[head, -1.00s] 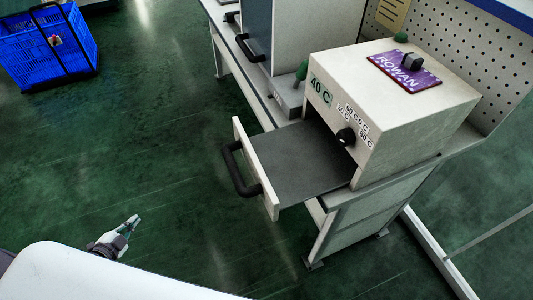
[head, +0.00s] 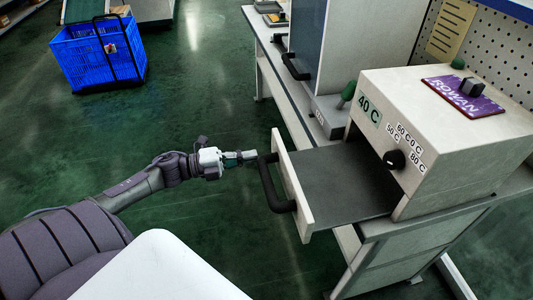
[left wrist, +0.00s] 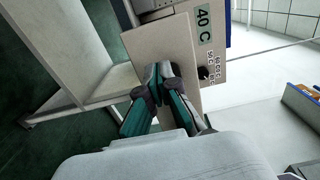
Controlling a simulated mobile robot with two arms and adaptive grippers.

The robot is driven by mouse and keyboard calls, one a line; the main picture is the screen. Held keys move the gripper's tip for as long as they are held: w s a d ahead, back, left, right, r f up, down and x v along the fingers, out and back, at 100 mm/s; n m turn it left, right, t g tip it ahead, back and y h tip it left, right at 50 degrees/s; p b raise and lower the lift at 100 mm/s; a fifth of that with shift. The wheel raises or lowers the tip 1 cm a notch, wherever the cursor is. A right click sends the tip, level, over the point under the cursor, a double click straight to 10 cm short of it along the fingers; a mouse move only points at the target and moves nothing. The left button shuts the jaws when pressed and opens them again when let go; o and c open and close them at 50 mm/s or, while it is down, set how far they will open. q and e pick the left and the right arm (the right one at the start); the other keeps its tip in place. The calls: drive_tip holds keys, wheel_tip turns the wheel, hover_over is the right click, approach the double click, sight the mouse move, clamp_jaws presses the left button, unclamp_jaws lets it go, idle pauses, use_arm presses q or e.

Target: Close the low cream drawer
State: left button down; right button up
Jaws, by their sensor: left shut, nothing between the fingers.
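The low cream drawer (head: 293,190) is pulled out to the left from the cream box (head: 440,110) on the bench, with its dark grey inner floor showing. A black bar handle (head: 274,190) is on its front panel. My left gripper (head: 250,155) is shut and empty, its tips close to the upper end of the handle; I cannot tell whether they touch. In the left wrist view the shut fingertips (left wrist: 160,70) are in front of a cream panel (left wrist: 140,42), with the box's labels and knob behind. My right gripper is not in view.
A knob (head: 394,159) and temperature labels are on the box front; a purple sign (head: 462,96) lies on top. A taller cabinet (head: 350,45) with a black handle stands behind. A blue crate (head: 98,55) is on the green floor, which is clear left of the drawer.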

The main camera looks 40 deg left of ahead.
use_arm(q)
drive_tip(key=x, duration=0.4)
drive_tip(key=shift+w+d, duration=0.3)
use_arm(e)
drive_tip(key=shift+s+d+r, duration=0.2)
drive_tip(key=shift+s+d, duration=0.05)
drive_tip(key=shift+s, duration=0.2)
